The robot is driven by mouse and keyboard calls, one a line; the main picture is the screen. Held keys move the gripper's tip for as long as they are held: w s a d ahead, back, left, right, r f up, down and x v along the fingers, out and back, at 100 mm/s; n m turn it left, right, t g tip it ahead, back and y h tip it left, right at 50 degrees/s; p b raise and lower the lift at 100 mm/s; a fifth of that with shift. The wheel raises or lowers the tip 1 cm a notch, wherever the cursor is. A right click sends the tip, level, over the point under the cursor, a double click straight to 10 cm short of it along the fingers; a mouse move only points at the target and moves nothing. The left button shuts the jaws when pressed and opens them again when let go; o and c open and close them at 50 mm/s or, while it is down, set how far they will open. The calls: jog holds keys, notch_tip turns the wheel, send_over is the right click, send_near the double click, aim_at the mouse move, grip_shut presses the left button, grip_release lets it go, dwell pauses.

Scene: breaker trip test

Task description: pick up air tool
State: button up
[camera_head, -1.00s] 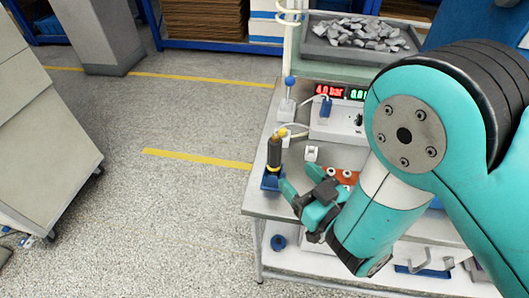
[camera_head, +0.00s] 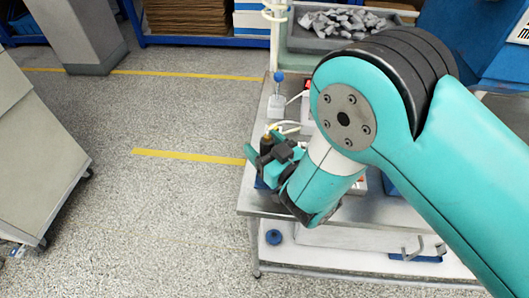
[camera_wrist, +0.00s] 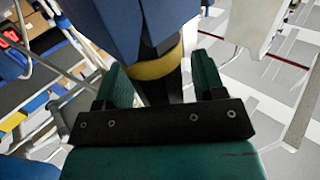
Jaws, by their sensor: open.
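The air tool (camera_head: 266,144), dark with a yellowish top, stands upright near the left edge of the workbench (camera_head: 250,200). My gripper (camera_head: 259,163) is at the tool, and its fingers partly hide it in the head view. In the wrist view, the tool's yellow band and black body (camera_wrist: 158,67) lie between the two teal fingers (camera_wrist: 163,82). The fingers are open, with gaps visible beside the tool. A blue block (camera_wrist: 140,22), probably the tool's holder, is just beyond the fingers. Its blue base is mostly covered in the head view.
A white post with a blue ball (camera_head: 277,78) stands behind the tool. A pale coiled hose (camera_head: 275,12) hangs above it. A tray of grey parts (camera_head: 345,30) is at the back. A blue round item (camera_head: 274,237) lies on the lower shelf.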

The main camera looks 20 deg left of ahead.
jog(key=shift+s+a, duration=0.1)
jog(key=shift+a, duration=0.05)
jog(key=c, duration=1)
jog(key=shift+r, duration=0.1)
